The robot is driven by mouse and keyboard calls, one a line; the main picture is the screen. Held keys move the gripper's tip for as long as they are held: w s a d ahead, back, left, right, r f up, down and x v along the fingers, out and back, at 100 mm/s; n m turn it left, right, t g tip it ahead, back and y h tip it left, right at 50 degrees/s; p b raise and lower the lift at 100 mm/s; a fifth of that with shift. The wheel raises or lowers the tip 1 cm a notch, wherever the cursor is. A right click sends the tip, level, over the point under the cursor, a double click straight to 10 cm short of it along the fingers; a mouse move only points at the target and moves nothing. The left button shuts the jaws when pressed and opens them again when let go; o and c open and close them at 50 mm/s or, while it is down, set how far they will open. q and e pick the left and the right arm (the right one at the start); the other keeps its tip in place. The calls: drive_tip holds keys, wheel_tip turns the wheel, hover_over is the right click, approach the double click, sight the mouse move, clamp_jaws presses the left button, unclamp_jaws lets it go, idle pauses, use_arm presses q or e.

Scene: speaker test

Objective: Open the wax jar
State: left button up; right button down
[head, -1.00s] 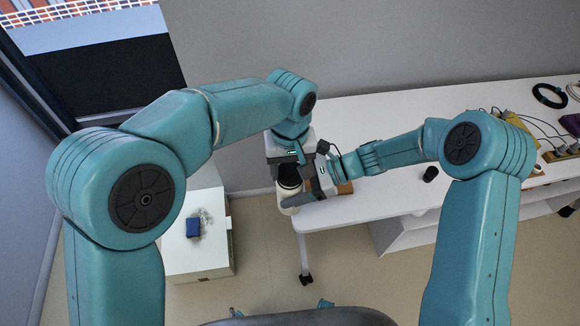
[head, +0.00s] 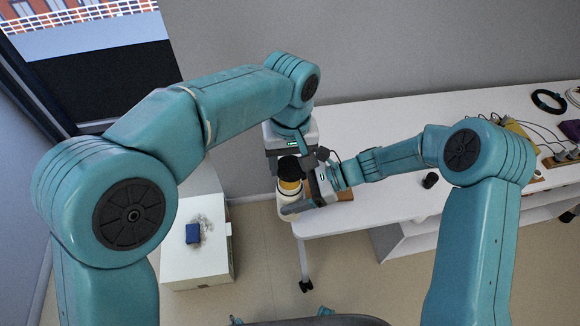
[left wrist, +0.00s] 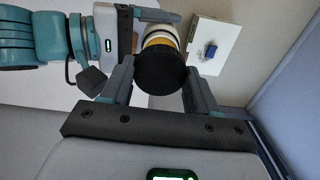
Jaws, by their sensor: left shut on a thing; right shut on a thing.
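The wax jar (head: 288,211) is a pale upright container with a yellow band below its black lid (head: 291,170). It is held in the air by the table's left end. My left gripper (head: 289,160) comes from above and is shut on the lid. In the left wrist view the lid (left wrist: 160,70) sits between its fingers, with the yellow band (left wrist: 161,41) right behind it. My right gripper (head: 298,203) comes from the right and is shut on the jar body. I cannot tell whether a gap lies between lid and jar.
The white table (head: 385,122) reaches right. A brown block (head: 344,191) lies near its left end, and a small black cylinder (head: 430,180) lies farther right. A black coil (head: 548,99) and cables are at far right. A white cabinet (head: 190,262) bears a blue box (head: 193,233).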

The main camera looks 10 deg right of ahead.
use_arm(q)
drive_tip(key=shift+r, duration=0.6)
use_arm(e)
drive_tip(key=shift+r, duration=0.15)
